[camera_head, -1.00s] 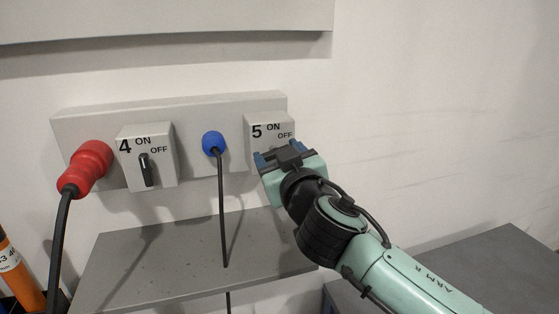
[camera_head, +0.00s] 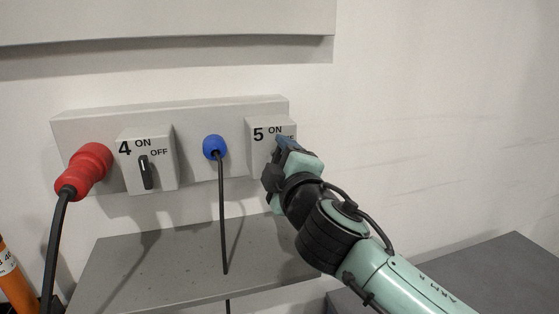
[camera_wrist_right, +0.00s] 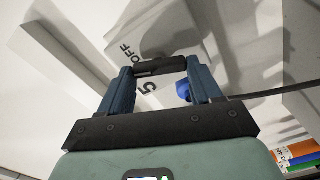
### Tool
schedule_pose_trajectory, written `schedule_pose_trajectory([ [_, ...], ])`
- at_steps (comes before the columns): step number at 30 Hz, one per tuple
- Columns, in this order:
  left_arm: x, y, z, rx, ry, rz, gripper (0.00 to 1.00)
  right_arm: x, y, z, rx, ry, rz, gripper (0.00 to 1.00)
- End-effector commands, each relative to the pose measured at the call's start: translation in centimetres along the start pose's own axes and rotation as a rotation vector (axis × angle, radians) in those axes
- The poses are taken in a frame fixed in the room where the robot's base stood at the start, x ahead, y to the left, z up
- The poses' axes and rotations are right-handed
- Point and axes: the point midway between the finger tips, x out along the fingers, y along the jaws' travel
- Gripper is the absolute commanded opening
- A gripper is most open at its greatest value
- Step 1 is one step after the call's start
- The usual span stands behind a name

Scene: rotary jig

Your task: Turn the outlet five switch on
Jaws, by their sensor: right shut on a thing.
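The outlet five box (camera_head: 257,150) is a light grey switch box with a "5" and ON and OFF labels, at the right end of the wall panel. My right gripper (camera_head: 283,146) is at the front of this box and covers its switch and part of the OFF label in the head view. In the right wrist view, the black outlet five switch (camera_wrist_right: 160,66) lies between the blue fingertips of my right gripper (camera_wrist_right: 159,72), which is shut on it. My left gripper is not in view.
The outlet four box (camera_head: 165,175) has a black, nearly upright switch (camera_head: 146,172). A blue plug (camera_head: 214,146) with a hanging cable sits between the boxes. A red plug (camera_head: 88,165) is at the left. A grey shelf (camera_head: 180,265) juts out below the panel.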

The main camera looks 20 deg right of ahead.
Motion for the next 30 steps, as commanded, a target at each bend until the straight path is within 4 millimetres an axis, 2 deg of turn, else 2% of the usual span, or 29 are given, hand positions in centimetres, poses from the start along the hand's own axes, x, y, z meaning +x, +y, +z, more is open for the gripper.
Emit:
schedule_pose_trajectory([
  [6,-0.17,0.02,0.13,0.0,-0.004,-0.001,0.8,-0.01,-0.08,0.01,-0.174,-0.001,0.0,0.33],
  [15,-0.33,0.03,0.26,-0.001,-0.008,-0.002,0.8,-0.01,-0.2,0.02,-0.33,0.0,-0.001,0.33],
  [30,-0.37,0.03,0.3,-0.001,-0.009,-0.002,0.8,-0.01,-0.26,-0.01,-0.39,0.001,0.0,0.33],
])
